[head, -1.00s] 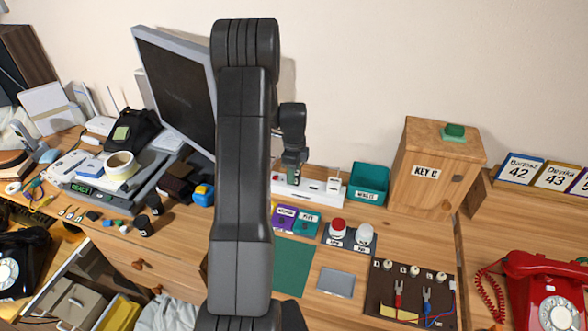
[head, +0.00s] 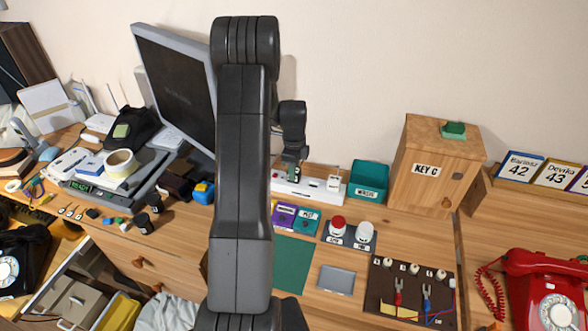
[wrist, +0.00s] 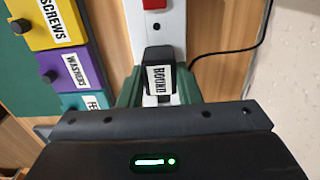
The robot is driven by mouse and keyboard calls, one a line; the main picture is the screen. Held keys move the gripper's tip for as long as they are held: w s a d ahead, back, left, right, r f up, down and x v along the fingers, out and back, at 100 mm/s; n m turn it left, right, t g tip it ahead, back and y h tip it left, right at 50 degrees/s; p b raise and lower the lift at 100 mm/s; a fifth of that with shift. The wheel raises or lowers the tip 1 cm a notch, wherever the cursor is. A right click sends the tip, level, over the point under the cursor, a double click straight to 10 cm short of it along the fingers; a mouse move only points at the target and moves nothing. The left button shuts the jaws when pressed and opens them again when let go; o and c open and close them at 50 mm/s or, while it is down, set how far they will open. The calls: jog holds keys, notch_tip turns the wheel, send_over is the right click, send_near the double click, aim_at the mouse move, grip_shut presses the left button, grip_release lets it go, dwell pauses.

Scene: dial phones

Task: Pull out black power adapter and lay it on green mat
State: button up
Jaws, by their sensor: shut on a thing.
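The black power adapter (wrist: 160,78), with a white label, sits between the green fingers of my gripper (wrist: 159,90) in the wrist view. The gripper is shut on it, at the white power strip (wrist: 172,25). I cannot tell whether the adapter's pins are still in the strip. In the head view my gripper (head: 292,174) points down over the left part of the strip (head: 312,190), and the adapter is not clear there. The green mat (head: 293,266) lies bare on the desk in front, partly hidden by my arm.
A white plug (head: 333,184) stands on the strip to the right. A teal bin (head: 368,181) and the KEY C cabinet (head: 432,168) are further right. A grey plate (head: 336,280) lies right of the mat.

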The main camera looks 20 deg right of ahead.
jog(key=shift+r, duration=0.2)
jog(key=shift+r+p, duration=0.5)
jog(key=shift+r, duration=0.4)
jog(key=shift+r, duration=0.1)
jog(key=shift+r+p, duration=1.05)
jog(key=shift+r, duration=0.9)
